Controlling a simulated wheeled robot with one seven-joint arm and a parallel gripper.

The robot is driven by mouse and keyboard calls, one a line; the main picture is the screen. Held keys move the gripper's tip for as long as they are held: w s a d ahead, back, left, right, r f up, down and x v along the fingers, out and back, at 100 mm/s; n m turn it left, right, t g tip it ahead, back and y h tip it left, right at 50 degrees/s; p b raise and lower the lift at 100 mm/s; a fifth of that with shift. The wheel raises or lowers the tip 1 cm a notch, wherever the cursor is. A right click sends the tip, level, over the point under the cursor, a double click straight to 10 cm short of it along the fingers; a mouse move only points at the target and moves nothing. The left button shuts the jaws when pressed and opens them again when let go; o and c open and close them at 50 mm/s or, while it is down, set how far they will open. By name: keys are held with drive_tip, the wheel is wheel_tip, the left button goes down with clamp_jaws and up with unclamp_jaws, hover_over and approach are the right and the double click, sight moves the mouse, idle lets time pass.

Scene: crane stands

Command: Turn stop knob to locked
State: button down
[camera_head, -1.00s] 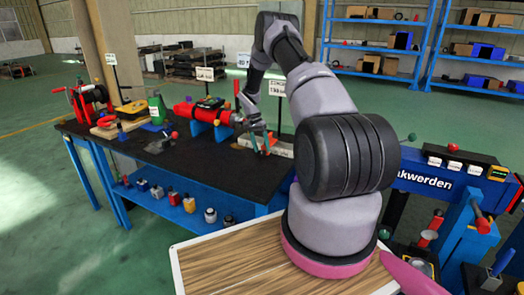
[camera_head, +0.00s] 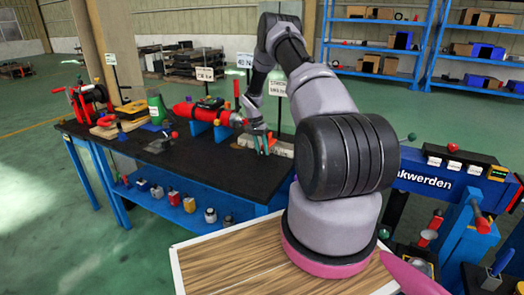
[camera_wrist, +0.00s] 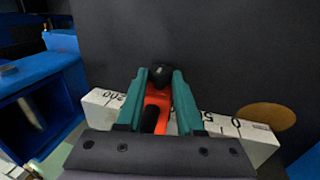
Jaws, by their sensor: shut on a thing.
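A white measuring bar (camera_wrist: 104,98) with black numbers lies across the wrist view; it also shows at the right end of the black bench top in the head view (camera_head: 284,150). An orange-red stop piece (camera_wrist: 156,99) with a round black knob (camera_wrist: 153,75) sits at the bar, and I take it for the stop knob. My gripper (camera_wrist: 159,85) has teal fingers on both sides of it and is shut on it. In the head view my gripper (camera_head: 264,144) is small and low over the bar. No lock marking is readable, so the knob's setting cannot be told.
A red cylinder (camera_head: 198,111) on blue supports (camera_head: 222,133) stands left of my gripper. A blue block-like frame (camera_wrist: 45,95) is close at left in the wrist view. A green bottle (camera_head: 156,106) stands farther left.

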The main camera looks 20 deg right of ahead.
drive_tip(key=t+y, duration=0.2)
drive_tip(key=t, duration=0.1)
drive_tip(key=shift+s+d+y, duration=0.4)
drive_tip(key=t+y, duration=0.2)
drive_tip(key=t, duration=0.1)
drive_tip(key=t+y, duration=0.1)
drive_tip(key=shift+s+d+f+t, duration=0.15)
drive_tip(key=shift+s+t, duration=0.1)
drive_tip(key=shift+t, duration=0.15)
idle(0.3)
drive_tip(key=c, duration=0.5)
unclamp_jaws()
drive_tip(key=shift+c, duration=0.2)
